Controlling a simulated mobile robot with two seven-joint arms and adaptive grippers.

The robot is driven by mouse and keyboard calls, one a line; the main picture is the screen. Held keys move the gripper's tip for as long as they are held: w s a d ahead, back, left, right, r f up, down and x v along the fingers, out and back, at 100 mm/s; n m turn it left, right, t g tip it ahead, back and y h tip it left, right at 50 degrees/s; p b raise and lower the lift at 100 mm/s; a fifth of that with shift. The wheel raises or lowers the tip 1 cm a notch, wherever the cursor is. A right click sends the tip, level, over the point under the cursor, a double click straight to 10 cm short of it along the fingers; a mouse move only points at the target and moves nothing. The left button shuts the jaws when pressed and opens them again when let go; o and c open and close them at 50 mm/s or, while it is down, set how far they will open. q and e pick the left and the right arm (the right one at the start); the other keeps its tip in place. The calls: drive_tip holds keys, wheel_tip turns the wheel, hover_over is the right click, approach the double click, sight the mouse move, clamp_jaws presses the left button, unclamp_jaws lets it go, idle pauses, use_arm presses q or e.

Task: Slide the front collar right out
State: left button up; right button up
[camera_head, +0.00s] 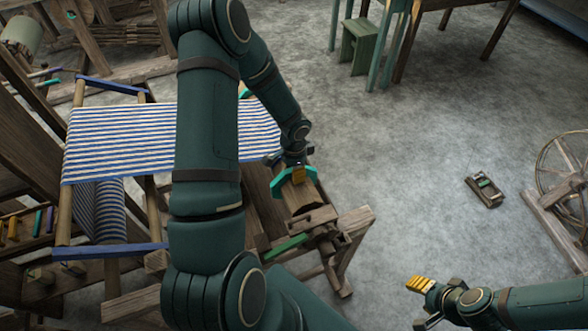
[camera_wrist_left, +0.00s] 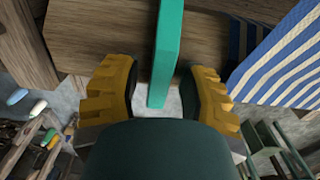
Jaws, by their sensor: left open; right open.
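A teal collar (camera_head: 278,185) sits on the thick wooden beam at the near right end of the loom. In the left wrist view it is a teal bar (camera_wrist_left: 166,50) across the brown wood, its lower end between the two yellow fingers. My left gripper (camera_head: 297,175) reaches down to the collar from above. It is open, with a finger on each side of the bar and gaps showing. Part of the collar is hidden behind this gripper. My right gripper (camera_head: 421,290) is open and empty over the floor at the lower right, away from the loom.
A blue-and-white striped cloth (camera_head: 130,135) is stretched on the loom beside my left arm. A green bar (camera_head: 287,247) lies on the frame below the collar. A spinning wheel (camera_head: 565,170) and a small dark wooden tool (camera_head: 485,188) stand right. The grey floor between is clear.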

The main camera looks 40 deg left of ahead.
sight(301, 189)
use_arm(q)
clamp_jaws()
drive_tip(key=shift+d, duration=0.1)
drive_tip(key=shift+s+d+f+b, duration=0.1)
drive_tip(key=shift+s+d+b, duration=0.05)
drive_tip(key=shift+d+b, duration=0.15)
drive_tip(key=d+b, duration=0.1)
drive_tip(key=s+d+b, duration=0.2)
drive_tip(key=shift+d, duration=0.35)
drive_tip(key=shift+s+d+b, duration=0.15)
drive_tip(key=shift+d+b, duration=0.1)
drive_tip(key=shift+b, duration=0.1)
